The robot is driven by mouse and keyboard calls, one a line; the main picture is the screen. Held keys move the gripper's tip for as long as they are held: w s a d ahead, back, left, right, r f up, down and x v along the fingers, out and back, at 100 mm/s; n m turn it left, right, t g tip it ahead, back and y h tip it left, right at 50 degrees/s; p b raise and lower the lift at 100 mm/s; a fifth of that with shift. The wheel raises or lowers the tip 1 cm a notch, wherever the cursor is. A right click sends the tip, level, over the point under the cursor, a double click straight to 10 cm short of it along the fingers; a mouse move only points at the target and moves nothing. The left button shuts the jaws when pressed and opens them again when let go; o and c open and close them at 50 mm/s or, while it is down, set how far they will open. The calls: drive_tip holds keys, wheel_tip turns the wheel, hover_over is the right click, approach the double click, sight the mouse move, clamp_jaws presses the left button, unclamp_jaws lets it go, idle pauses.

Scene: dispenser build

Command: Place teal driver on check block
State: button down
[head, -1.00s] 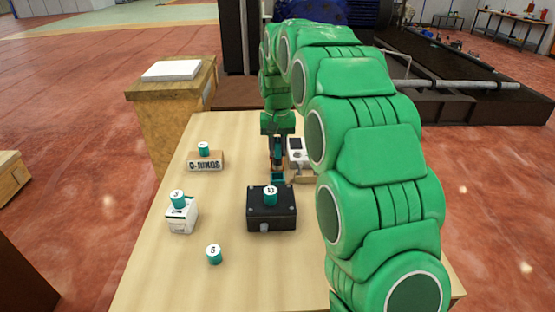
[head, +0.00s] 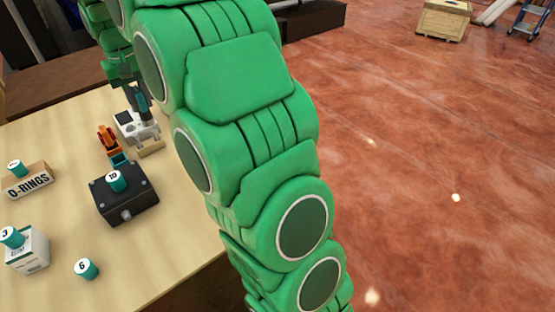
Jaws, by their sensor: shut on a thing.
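My gripper (head: 137,92) is at the upper left of the head view, pointing down. It is shut on a slim dark teal tool, which I take for the teal driver (head: 142,106). The driver is roughly upright and slightly tilted, over or just behind a white device (head: 143,131) with a dark screen. I cannot tell whether it touches the device. A small tan block (head: 151,149) lies at the device's front; I cannot tell which of these is the check block. An orange and teal piece (head: 109,142) stands to the left.
A black box (head: 128,201) with a teal cylinder (head: 116,181) on top stands in front. An O-rings box (head: 28,183) and a white carton (head: 28,252) carry teal cylinders at the left. Another cylinder (head: 86,269) stands on the table. My green arm hides the table's right side.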

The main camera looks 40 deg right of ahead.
drive_tip(key=s+d+r, duration=0.3)
drive_tip(key=s+d, duration=0.5)
drive_tip(key=s, duration=0.5)
drive_tip(key=s+d+r, duration=0.2)
drive_tip(key=s+d, duration=0.6)
drive_tip(key=s, duration=1.6)
drive_tip(key=shift+w+d+f, duration=1.1)
drive_tip(key=shift+w+f, duration=0.95)
drive_tip(key=shift+f, duration=0.25)
drive_tip(key=shift+w+d+f, duration=1.15)
drive_tip(key=shift+w+f, duration=0.85)
drive_tip(key=shift+f, duration=0.35)
drive_tip(key=shift+w+d+f, duration=1.1)
drive_tip(key=shift+w+f, duration=0.95)
drive_tip(key=shift+f, duration=0.25)
drive_tip(key=c, duration=0.9)
unclamp_jaws()
drive_tip(key=shift+f, duration=0.1)
drive_tip(key=shift+c, duration=0.2)
